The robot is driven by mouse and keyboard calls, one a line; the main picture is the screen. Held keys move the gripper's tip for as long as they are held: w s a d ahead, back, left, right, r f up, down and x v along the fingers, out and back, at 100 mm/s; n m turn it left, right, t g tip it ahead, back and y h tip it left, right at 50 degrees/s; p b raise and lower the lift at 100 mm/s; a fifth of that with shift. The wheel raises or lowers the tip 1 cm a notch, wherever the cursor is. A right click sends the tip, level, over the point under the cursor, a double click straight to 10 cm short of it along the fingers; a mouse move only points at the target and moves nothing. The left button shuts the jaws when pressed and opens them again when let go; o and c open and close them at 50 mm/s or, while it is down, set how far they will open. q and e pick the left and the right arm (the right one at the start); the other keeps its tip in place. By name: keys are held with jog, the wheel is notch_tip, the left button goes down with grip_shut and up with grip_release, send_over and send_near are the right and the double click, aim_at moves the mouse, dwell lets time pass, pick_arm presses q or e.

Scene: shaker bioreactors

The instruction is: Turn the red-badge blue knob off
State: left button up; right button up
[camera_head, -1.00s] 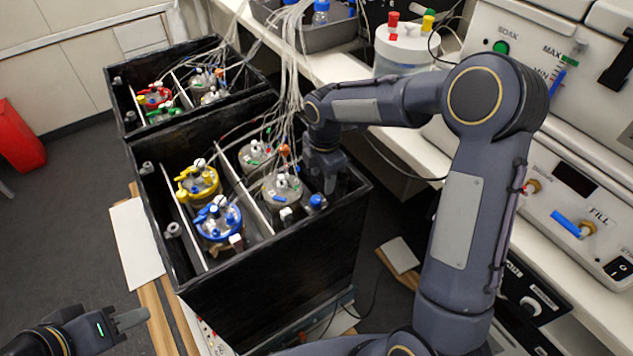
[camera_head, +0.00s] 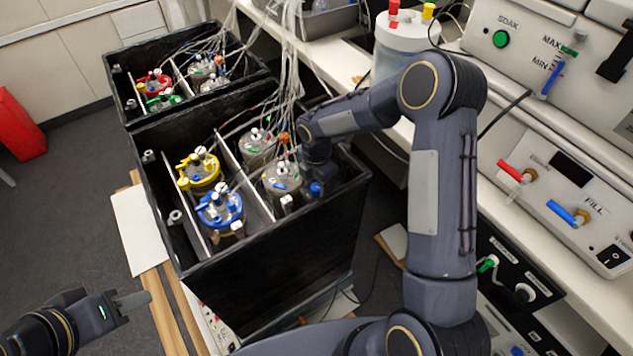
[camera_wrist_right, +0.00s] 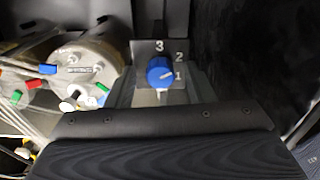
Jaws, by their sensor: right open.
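A round blue knob (camera_wrist_right: 160,72) sits on a dark plate marked 1, 2 and 3 in the right wrist view. Its white pointer mark lies on the side of the 1. In the head view the blue knob (camera_head: 315,188) is inside the near black box, at its right. My right gripper (camera_head: 318,166) reaches down there and is open. Grey finger parts show on both sides of the knob in the wrist view; contact cannot be told. No red badge on the knob can be made out. My left gripper (camera_head: 132,300) is empty at the lower left, away from the box.
The near black box (camera_head: 270,250) holds several lidded vessels, including a blue-ringed one (camera_head: 220,208) and a yellow-ringed one (camera_head: 200,172). Tubes (camera_head: 290,60) hang over it. A grey vessel (camera_wrist_right: 88,62) stands left of the knob. A valve panel (camera_head: 570,180) is at right.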

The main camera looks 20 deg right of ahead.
jog(key=c, duration=1)
